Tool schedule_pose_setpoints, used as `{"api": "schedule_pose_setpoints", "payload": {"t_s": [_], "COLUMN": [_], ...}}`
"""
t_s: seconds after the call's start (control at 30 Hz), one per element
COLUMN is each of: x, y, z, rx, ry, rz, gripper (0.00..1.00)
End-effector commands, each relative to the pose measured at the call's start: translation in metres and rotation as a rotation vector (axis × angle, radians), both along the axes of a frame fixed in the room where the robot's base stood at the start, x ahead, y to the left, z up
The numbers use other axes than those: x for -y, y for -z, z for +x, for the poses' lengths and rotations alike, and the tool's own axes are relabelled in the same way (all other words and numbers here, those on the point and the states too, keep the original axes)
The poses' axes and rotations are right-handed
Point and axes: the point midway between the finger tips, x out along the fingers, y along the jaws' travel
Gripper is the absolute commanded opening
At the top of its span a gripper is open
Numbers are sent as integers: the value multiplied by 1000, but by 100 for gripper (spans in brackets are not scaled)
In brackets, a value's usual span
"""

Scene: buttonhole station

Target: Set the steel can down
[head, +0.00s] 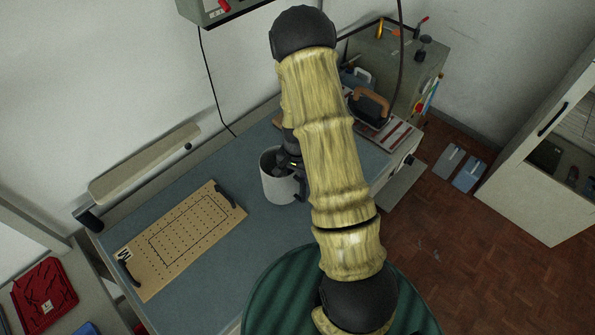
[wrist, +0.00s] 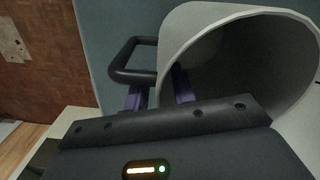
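The steel can (head: 277,189) is a pale grey open cylinder over the blue-grey worktop (head: 235,165), right of the pegboard. In the wrist view the can (wrist: 185,28) is close and large, its mouth facing the camera, with a dark loop handle (wrist: 113,72) at its left. My gripper (head: 293,168) is at the can's right side in the head view, partly hidden by my arm. In the wrist view my gripper (wrist: 160,92) has one purple finger outside the wall by the handle and one inside the mouth, closed on the wall. Whether the can's base touches the worktop is unclear.
A tan pegboard (head: 168,243) with dark handles lies on the worktop left of the can. An iron-like tool with a brown handle (head: 371,102) stands behind, near a grey-green box (head: 405,65). Bare worktop shows between the can and pegboard. A green round stool-like top (head: 275,300) is in front.

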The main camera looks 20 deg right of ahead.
Motion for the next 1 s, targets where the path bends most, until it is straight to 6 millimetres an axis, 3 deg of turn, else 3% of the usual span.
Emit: {"api": "schedule_pose_setpoints", "payload": {"t_s": [0.27,1.0], "x": [0,0], "y": [-17,-117], "z": [1,1], "rx": [4,2], "ry": [-1,-1], "rz": [-1,-1], "gripper": [26,26]}}
